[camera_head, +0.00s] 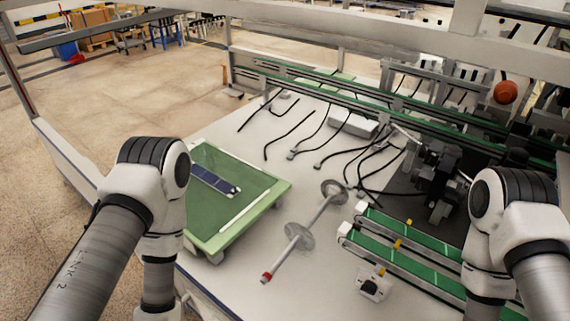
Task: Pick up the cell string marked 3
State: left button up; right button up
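A dark blue cell string (213,180) lies on the green tray (262,184) at the left of the white table. Its left end is hidden behind my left arm, and no number on it can be read. My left arm comes in from the left and stands in front of the tray's left part. My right arm comes in from the right beside the green rails. Neither gripper shows; both are below or outside the picture.
A rod with clear discs (299,236) lies right of the tray. Green conveyor rails (410,263) run at the right. Black cables (315,145) and a white box (353,123) lie behind. Grey frame beams (330,40) cross the top. Bare table lies between tray and cables.

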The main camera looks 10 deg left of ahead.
aim_at(230, 190)
jog(key=u, duration=0.85)
